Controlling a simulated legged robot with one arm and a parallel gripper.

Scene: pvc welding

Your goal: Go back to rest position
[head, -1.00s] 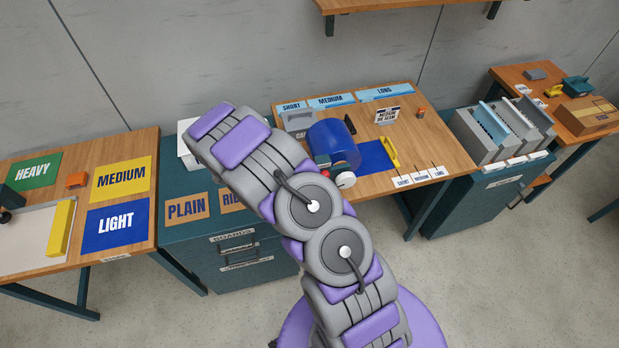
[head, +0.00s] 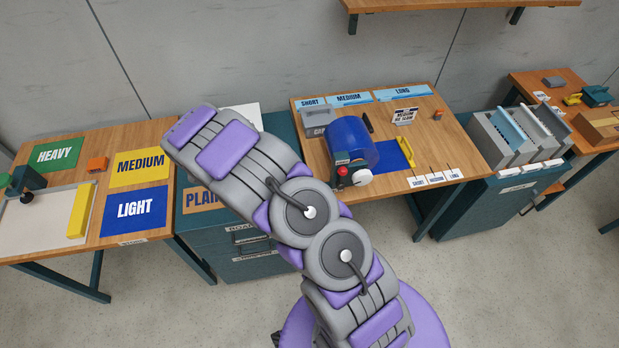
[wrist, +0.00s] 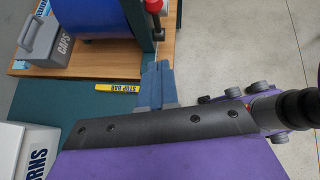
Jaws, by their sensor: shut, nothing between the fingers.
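My gripper (wrist: 158,82) shows in the wrist view as two blue-grey fingers pressed together, with nothing between them. It is over the teal cabinet area beside a yellow "STOP BAR" label (wrist: 118,87), apart from the objects around it. In the head view, my purple and grey arm rises from the bottom and leans up to the left, in front of the teal cabinet (head: 240,268). My gripper cannot be made out in the head view.
The middle table holds a blue drum machine (head: 348,142) and a grey caps box (head: 313,121). The left table has a green "HEAVY" mat (head: 57,153), a yellow "MEDIUM" mat (head: 140,167) and a blue "LIGHT" mat (head: 135,208). The floor (head: 500,290) is clear.

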